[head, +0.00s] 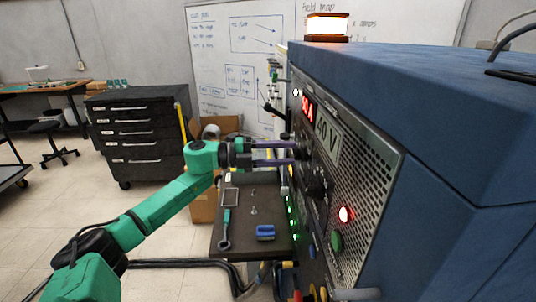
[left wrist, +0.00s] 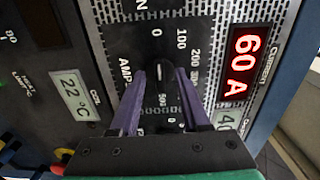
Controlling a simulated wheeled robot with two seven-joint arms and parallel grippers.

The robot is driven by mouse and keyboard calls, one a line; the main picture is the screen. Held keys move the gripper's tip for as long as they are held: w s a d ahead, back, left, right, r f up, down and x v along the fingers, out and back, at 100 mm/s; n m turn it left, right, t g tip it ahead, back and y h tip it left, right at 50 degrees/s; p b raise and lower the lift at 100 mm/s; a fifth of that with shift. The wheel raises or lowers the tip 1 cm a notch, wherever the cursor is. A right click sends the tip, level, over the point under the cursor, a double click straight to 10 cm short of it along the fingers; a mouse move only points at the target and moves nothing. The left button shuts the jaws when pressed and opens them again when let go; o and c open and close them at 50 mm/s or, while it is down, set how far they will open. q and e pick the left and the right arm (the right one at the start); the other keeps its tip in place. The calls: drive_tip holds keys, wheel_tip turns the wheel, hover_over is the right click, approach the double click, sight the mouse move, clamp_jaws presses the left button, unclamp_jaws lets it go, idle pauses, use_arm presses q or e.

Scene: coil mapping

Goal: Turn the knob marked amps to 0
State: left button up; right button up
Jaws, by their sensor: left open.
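My left gripper (head: 297,151) reaches in from the left at the front of the blue power cabinet (head: 350,65). In the left wrist view its two purple fingers (left wrist: 162,74) are open, one on each side of a dark knob (left wrist: 166,92). Whether they touch the knob is unclear. The dial around it is marked "AMP", partly covered, with 0, 100, 200 and 500 visible. The knob's pointer setting is hard to read. The red current display (left wrist: 242,63) reads 60 A. It also shows at an angle in the head view (head: 307,109). My right gripper is not seen.
A second dark knob (head: 314,183), a red lamp (head: 344,214) and a green button (head: 337,241) lie on the panel nearer me. A dark cart (head: 230,254) with tools stands below my arm. A lit amber beacon (head: 327,26) sits on the cabinet.

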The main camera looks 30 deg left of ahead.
use_arm(q)
drive_tip(key=b+v, duration=0.7)
drive_tip(key=v, duration=0.7)
drive_tip(key=shift+s, duration=0.1)
